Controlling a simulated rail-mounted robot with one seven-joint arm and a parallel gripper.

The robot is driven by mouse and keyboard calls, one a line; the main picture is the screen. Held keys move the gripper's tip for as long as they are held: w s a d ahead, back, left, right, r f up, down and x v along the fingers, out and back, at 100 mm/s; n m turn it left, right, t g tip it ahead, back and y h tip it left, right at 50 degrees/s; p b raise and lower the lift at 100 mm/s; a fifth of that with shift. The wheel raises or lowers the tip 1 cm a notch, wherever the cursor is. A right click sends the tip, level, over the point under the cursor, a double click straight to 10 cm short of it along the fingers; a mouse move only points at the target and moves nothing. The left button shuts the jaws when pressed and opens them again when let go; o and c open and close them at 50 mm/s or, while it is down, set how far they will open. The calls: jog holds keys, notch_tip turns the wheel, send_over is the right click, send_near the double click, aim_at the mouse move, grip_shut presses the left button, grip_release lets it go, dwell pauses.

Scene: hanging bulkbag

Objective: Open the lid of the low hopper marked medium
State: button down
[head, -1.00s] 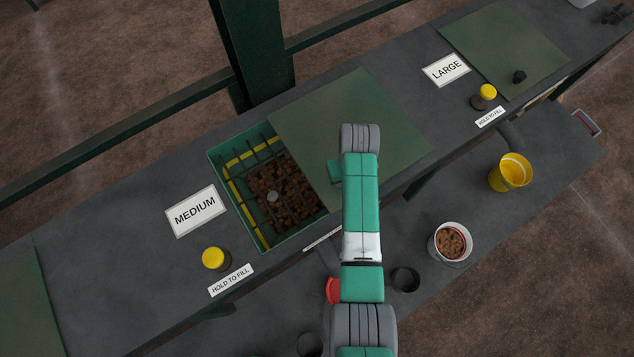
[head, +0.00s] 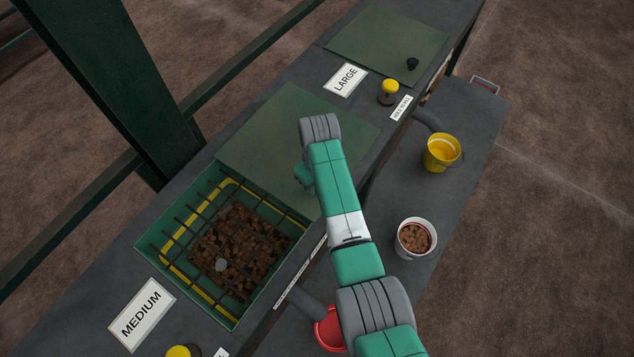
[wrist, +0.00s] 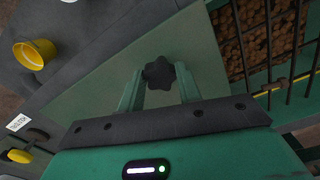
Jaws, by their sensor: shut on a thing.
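The low hopper marked medium (head: 146,243) is a green-walled bin with a dark bar grid over brown chunks. Its flat green lid (head: 290,125) lies to the side toward the large hopper, leaving much of the opening uncovered. The lid also shows in the wrist view (wrist: 90,100). My gripper (wrist: 159,78) is shut on the black star-shaped knob (wrist: 160,71) of the lid. In the head view my arm hides the knob and most of the gripper. The MEDIUM sign (head: 141,314) is beside the opening.
The large hopper's lid (head: 385,45) is closed, with a yellow button (head: 389,88) nearby. A yellow bucket (head: 441,153), a white bucket of chunks (head: 415,237) and a red bucket (head: 328,332) stand on the lower shelf.

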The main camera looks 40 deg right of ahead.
jog(key=c, duration=1)
grip_release()
jog(key=shift+o, duration=0.2)
notch_tip(320, 180, up, 8)
jog(key=shift+f, duration=0.1)
jog(key=shift+w, duration=0.1)
jog(key=w+a+r+t+h+p, duration=0.15)
jog(key=w+a+r+t, duration=0.3)
jog(key=r, duration=0.65)
jog(key=w+a+r+t+p, duration=0.3)
jog(key=a+r+t, duration=0.15)
jog(key=r, duration=0.65)
jog(key=w+a+r+t+h+p, duration=0.1)
jog(key=w+a+r+t+p, duration=0.25)
jog(key=r, duration=0.75)
jog(key=s+a+r+t+y+p, duration=0.1)
jog(key=s+a+r+t, duration=0.35)
jog(key=r, duration=0.55)
jog(key=s+a+r+t, duration=0.35)
jog(key=a+r, duration=0.25)
jog(key=r, duration=0.4)
jog(key=s+a+r+t+y, duration=0.1)
jog(key=s+a+r+t, duration=0.1)
jog(key=s+r, duration=0.4)
jog(key=s+a+r+t+y+p, duration=0.1)
jog(key=s+a+r+t, duration=0.1)
jog(key=s+r, duration=0.4)
jog(key=shift+s+a+r, duration=0.15)
jog(key=shift+s+a, duration=0.1)
jog(key=shift+s, duration=0.4)
